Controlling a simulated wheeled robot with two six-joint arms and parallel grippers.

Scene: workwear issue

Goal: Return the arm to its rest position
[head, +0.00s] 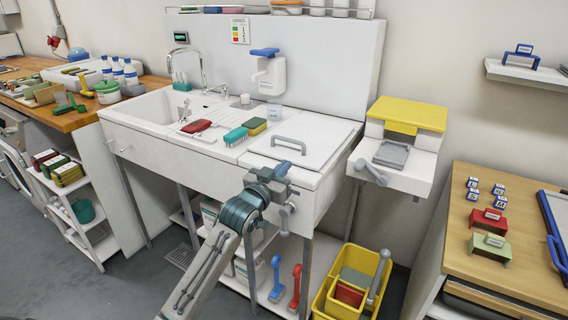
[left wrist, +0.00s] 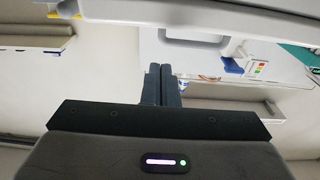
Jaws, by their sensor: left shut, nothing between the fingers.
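My left arm rises from the bottom of the head view. Its gripper (head: 281,169) is in front of the right end of the white sink unit (head: 220,170), near its front edge. In the left wrist view the two dark fingers (left wrist: 161,84) are side by side, shut, with nothing held between them. I cannot tell from the head view whether the gripper touches the counter edge. My right gripper shows in neither view.
A white lid with a grey handle (head: 288,145) lies on the counter behind the gripper. A green brush (head: 235,136) and a red brush (head: 196,126) lie left of it. A yellow-topped dispenser (head: 408,114) stands right. A yellow bucket (head: 322,298) stands below on the floor side.

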